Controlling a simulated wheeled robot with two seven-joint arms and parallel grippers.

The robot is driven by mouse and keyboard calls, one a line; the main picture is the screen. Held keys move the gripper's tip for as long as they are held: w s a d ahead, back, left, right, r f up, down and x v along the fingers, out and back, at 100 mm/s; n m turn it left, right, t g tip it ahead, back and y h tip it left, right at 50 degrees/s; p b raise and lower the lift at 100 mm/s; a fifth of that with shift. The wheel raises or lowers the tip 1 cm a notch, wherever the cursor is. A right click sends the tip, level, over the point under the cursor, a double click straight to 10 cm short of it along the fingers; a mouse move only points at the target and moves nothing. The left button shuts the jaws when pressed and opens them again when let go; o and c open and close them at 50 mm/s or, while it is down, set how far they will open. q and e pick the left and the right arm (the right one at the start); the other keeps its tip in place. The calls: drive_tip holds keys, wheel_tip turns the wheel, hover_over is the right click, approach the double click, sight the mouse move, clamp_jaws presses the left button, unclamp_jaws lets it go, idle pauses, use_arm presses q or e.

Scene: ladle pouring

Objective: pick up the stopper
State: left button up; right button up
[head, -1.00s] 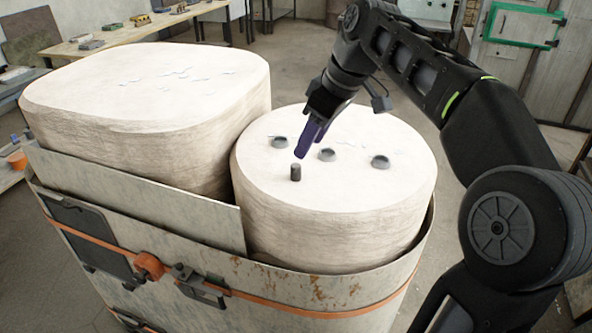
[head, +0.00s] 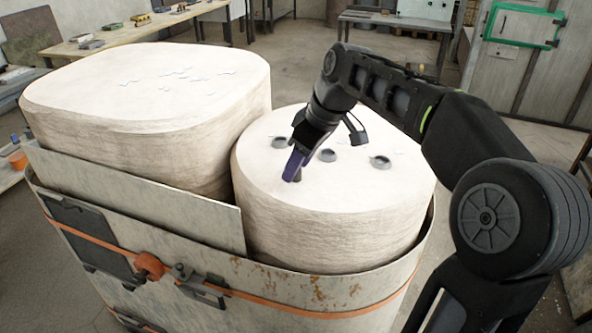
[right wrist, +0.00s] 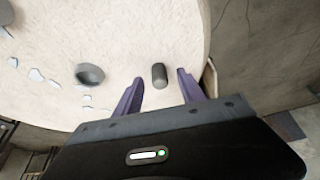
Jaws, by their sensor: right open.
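The stopper (right wrist: 159,75) is a small dark grey cylinder standing on the pale top of the round block (head: 370,210). My right gripper (head: 293,167) is open and points down at it. In the right wrist view the two purple fingers (right wrist: 160,78) lie on either side of the stopper, with a gap on each side. I cannot tell how far down along it the tips reach. In the head view the fingers hide most of the stopper. My left gripper is not in view.
Several round dark cups sit in the block top, among them one in the middle (head: 327,155) and one to the right (head: 380,162). A larger pale block (head: 150,95) stands to the left. A rusty metal casing (head: 300,290) wraps both.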

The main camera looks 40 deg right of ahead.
drive_tip(key=shift+c, duration=0.6)
clamp_jaws()
idle(0.3)
